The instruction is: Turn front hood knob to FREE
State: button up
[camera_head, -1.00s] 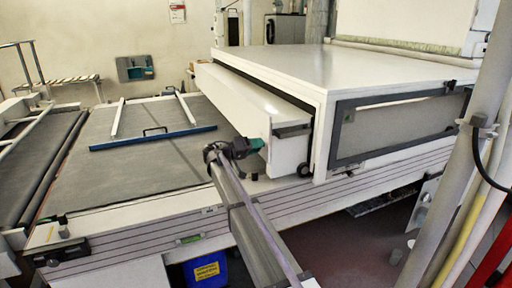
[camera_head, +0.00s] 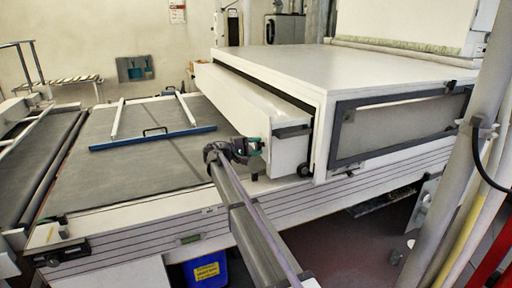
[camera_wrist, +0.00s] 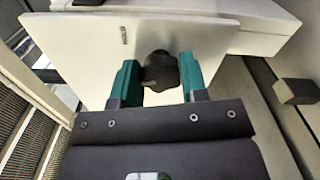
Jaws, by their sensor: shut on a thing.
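The front hood knob (camera_wrist: 160,72) is a black lobed knob on the white end plate (camera_wrist: 95,45) of the hood in the wrist view. My gripper (camera_wrist: 160,82) has its two green fingers on either side of the knob and is shut on it. A small printed mark (camera_wrist: 123,35) sits on the plate up and left of the knob; I cannot read it. In the head view my gripper (camera_head: 254,147) is at the near end of the white front hood (camera_head: 250,98). There the knob is hidden by my gripper.
The large white tunnel housing (camera_head: 330,68) with a framed side window (camera_head: 400,125) stands right of the hood. A grey belt (camera_head: 120,175) lies to the left, with a blue-barred frame (camera_head: 153,138) on it. A dark block (camera_wrist: 297,91) juts out at right in the wrist view.

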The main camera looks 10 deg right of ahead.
jog(key=n, duration=0.6)
dwell(0.6)
jog(key=o, duration=0.9)
jog(key=v, duration=1)
jog(key=shift+s+a, duration=0.1)
jog(key=shift+a, duration=0.25)
